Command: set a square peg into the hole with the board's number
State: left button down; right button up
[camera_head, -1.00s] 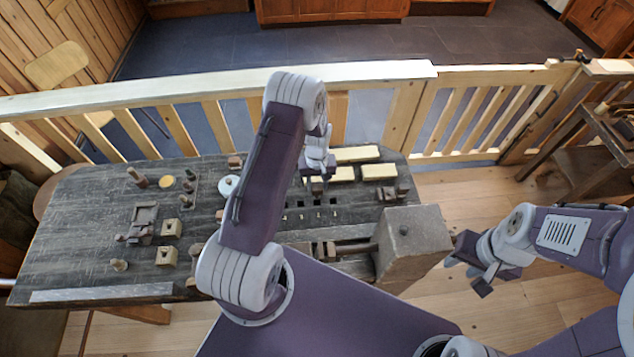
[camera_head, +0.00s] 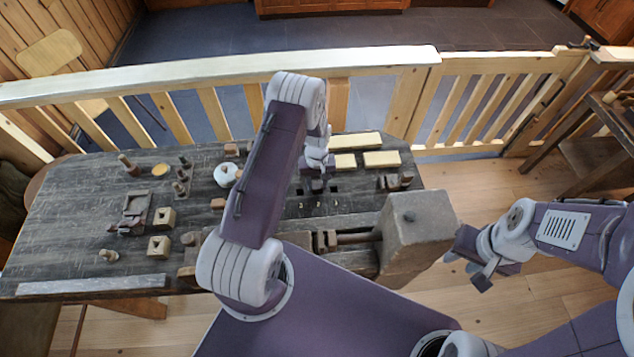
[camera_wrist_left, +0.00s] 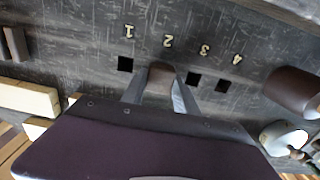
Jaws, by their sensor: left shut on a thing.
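My left gripper (camera_head: 317,187) is over the row of square holes in the dark wooden surface. In the left wrist view the left gripper (camera_wrist_left: 159,92) is shut on a brown square peg (camera_wrist_left: 160,76). The peg stands at the place beside the numeral 2 (camera_wrist_left: 167,41) and covers that hole; I cannot tell how far in it is. Open dark holes show by numeral 1 (camera_wrist_left: 125,64), numeral 3 (camera_wrist_left: 193,79) and numeral 4 (camera_wrist_left: 223,86). My right gripper (camera_head: 468,271) hangs right of the bench, away from the holes; its jaw state is unclear.
A large block of the vise (camera_head: 415,235) stands at the bench's front right. Pale yellow bars (camera_head: 356,141) lie behind the holes. Blocks with holes (camera_head: 160,246), small turned pieces and a white round thing (camera_head: 227,174) lie to the left. A wooden railing runs behind.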

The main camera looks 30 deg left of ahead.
pick_arm(q)
jog(key=shift+f+b, duration=0.2)
jog(key=shift+b, duration=0.1)
dwell(0.4)
jog(key=c, duration=0.9)
grip_release()
jog(key=shift+o, duration=0.5)
jog(key=o, duration=0.3)
jog(key=shift+o, duration=0.2)
jog(key=shift+r, duration=0.1)
notch_tip(320, 180, up, 8)
jog(key=p, duration=0.6)
